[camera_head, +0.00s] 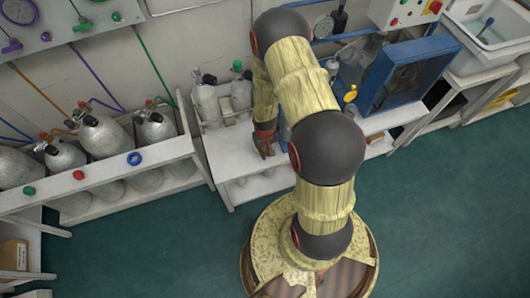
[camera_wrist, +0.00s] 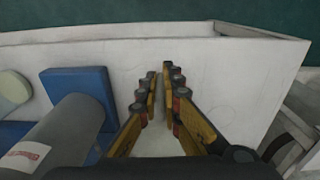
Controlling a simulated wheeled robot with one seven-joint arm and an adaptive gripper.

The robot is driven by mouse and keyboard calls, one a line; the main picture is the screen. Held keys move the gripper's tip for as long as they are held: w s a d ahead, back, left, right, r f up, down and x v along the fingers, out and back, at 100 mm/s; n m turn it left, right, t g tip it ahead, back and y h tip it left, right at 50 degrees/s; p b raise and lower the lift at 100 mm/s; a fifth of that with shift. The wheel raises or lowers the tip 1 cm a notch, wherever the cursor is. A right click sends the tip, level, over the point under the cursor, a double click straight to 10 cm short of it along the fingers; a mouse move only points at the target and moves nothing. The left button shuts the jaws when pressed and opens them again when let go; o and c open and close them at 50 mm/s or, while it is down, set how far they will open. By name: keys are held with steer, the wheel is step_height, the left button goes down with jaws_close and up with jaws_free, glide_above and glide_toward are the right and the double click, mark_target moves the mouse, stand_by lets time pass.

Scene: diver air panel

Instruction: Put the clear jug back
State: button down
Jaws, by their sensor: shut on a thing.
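My gripper (camera_head: 265,141) is low over the white bench (camera_head: 231,160), beside the small cylinders. In the wrist view my gripper (camera_wrist: 167,80) has its two yellow fingers close together with a narrow gap, in front of a pale surface. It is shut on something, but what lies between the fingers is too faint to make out. My arm hides part of the bench in the head view.
A grey cylinder with a red-and-white label (camera_wrist: 62,137) stands by a blue block (camera_wrist: 80,88) left of the fingers. Upright cylinders (camera_head: 207,101) stand on the bench behind my gripper. A blue cabinet (camera_head: 408,75) is at right, a cylinder rack (camera_head: 98,180) at left. Green floor (camera_head: 440,220) is clear.

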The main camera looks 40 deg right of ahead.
steer(key=c, duration=2)
jaws_free()
steer(key=shift+f, duration=0.1)
steer(key=w+a+r+n+t+p, duration=0.1)
steer(key=a+r+p, duration=0.15)
steer(key=r, duration=1.75)
steer(key=w+a+r+t+p, duration=0.15)
steer(key=a+r, duration=0.25)
steer(key=r, duration=1.6)
steer(key=s+a+r+t, duration=0.1)
steer(key=s+a+r, duration=0.1)
steer(key=s+r, duration=0.3)
steer(key=s+a+r+n, duration=0.1)
steer(key=s+a+r, duration=0.2)
steer(key=s+r, duration=0.2)
steer(key=s+a+r+n+t, duration=0.1)
steer(key=s+a+r, duration=0.1)
steer(key=s+r, duration=0.4)
steer(key=shift+a+r+t, duration=0.3)
steer(key=shift+r+t, duration=0.05)
steer(key=shift+r, duration=0.15)
